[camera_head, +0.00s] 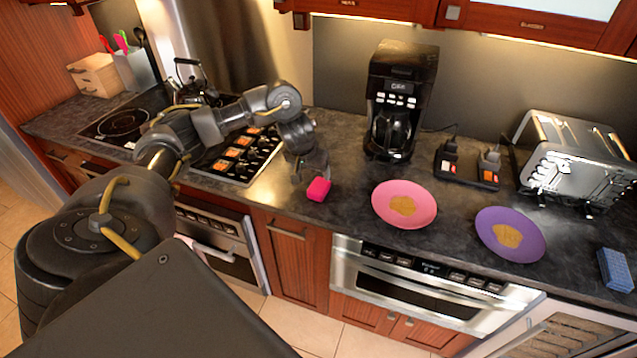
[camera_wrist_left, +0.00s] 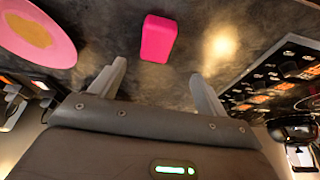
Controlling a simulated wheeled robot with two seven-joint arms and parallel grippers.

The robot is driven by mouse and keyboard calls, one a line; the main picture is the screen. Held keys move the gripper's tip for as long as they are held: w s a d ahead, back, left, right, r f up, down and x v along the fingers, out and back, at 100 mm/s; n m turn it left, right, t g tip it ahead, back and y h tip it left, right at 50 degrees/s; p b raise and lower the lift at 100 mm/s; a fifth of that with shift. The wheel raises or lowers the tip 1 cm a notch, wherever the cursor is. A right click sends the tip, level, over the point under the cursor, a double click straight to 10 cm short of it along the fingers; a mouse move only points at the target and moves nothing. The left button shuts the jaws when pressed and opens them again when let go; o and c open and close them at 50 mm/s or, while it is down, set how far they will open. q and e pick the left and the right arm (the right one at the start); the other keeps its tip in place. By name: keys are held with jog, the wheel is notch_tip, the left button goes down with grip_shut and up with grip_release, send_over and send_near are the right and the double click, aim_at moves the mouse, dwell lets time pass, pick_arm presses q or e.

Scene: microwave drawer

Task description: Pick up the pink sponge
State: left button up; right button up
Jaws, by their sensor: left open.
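The pink sponge (camera_head: 319,189) lies on the dark counter, left of the pink plate in the head view. In the left wrist view the sponge (camera_wrist_left: 158,39) lies beyond the fingertips, roughly centred between them. My left gripper (camera_head: 311,178) is just above and behind the sponge in the head view. In the left wrist view its two fingers (camera_wrist_left: 158,75) are spread apart with nothing between them. My right gripper is not in view.
A pink plate (camera_head: 388,211) and a purple plate (camera_head: 499,252) lie to the right. A coffee maker (camera_head: 385,75) stands behind, with a toaster (camera_head: 575,160) farther right. A blue sponge (camera_head: 614,269) lies at the far right.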

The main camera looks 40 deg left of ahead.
pick_arm(q)
jog(key=b, duration=0.2)
send_over(319, 185)
jog(key=s, duration=0.3)
jog(key=f, duration=0.4)
jog(key=shift+w+d+f, duration=0.1)
jog(key=shift+w+f, duration=0.1)
jog(key=shift+w, duration=0.05)
jog(key=shift+w+f, duration=0.25)
jog(key=shift+f, duration=0.1)
jog(key=shift+f+b, duration=0.2)
jog(key=shift+b, duration=0.15)
jog(key=x, duration=0.2)
jog(key=b+x, duration=0.1)
jog(key=x, duration=0.1)
jog(key=shift+w+d+f, duration=0.1)
jog(key=shift+w+f, duration=0.15)
jog(key=shift+f, duration=0.1)
jog(key=shift+c, duration=0.3)
jog(key=c, duration=1)
